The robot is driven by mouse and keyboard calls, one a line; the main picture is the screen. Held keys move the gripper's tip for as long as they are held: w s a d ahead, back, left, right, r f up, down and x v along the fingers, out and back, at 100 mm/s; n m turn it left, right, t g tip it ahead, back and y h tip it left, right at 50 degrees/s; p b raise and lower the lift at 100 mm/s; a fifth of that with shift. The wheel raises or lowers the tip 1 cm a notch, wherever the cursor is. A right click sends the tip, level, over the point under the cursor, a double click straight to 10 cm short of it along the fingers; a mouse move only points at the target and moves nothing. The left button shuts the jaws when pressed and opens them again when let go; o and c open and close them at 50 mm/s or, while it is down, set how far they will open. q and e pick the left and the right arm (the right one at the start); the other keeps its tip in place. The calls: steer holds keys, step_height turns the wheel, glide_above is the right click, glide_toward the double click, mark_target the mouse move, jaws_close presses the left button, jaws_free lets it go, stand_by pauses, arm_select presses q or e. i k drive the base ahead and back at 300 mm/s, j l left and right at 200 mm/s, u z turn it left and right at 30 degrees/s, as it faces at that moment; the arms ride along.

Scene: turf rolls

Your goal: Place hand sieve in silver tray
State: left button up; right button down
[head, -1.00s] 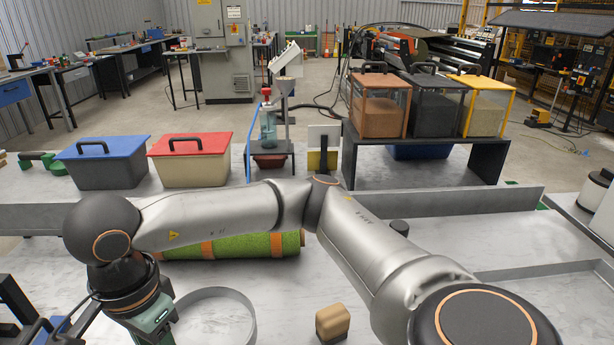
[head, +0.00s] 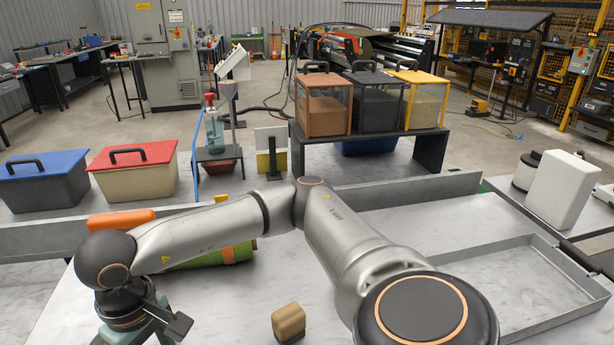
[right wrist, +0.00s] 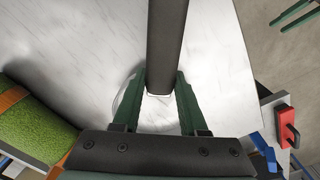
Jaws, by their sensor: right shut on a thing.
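The hand sieve's round grey hoop is outside the head view. In the right wrist view, a dark grey band-like piece (right wrist: 167,45), apparently part of the sieve, runs between the green fingers. My right gripper (right wrist: 158,95) is shut on it. In the head view, my right arm reaches across to the left, and its gripper (head: 135,335) is cut off by the bottom edge; the held piece is hidden there. A silver tray (head: 530,290) with low walls lies at the right, far from that gripper. Its floor looks empty. My left gripper is not in view.
A tan block (head: 288,322) stands on the table near the front. A green turf roll (head: 225,255) and an orange object (head: 120,220) lie behind my arm. Lidded bins (head: 135,175) stand at back left. A white container (head: 558,190) stands beyond the tray.

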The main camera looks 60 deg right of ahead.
mark_target(508, 289)
steer(key=k+l, duration=0.15)
steer(key=k, duration=0.35)
steer(key=k+l, duration=0.2)
steer(key=k, duration=0.3)
steer(key=k+l, duration=0.15)
steer(key=k, duration=0.4)
steer(key=k+l, duration=0.15)
steer(key=k, duration=0.35)
steer(key=k+z, duration=0.15)
steer(key=z, duration=0.9)
